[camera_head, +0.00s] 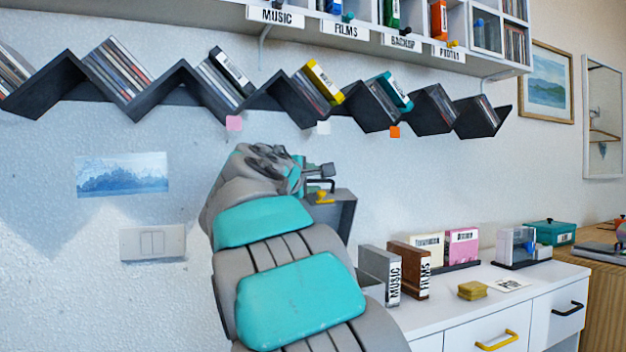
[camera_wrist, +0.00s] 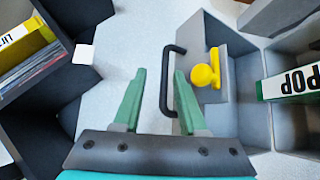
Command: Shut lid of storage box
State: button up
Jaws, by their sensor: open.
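A grey box (camera_head: 341,212) with a dark handle and a yellow part shows just right of my arm in the head view. In the wrist view, a grey panel (camera_wrist: 215,62) carries a black bar handle (camera_wrist: 165,85) and a yellow knob (camera_wrist: 206,72). My gripper (camera_wrist: 160,80) is open, its green fingers pointing towards the handle. The handle lies close to the right fingertip, in or just beyond the gap; contact cannot be told. Nothing is held. My arm hides part of the box in the head view. I cannot tell how far its lid is open.
A zigzag black shelf (camera_head: 262,99) with disc cases runs along the wall behind my arm. A POP case (camera_wrist: 291,84) stands in grey compartments.

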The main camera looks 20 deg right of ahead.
jog(key=v, duration=0.7)
jog(key=shift+s+a+b, duration=0.3)
jog(key=shift+b, duration=0.15)
dwell(0.9)
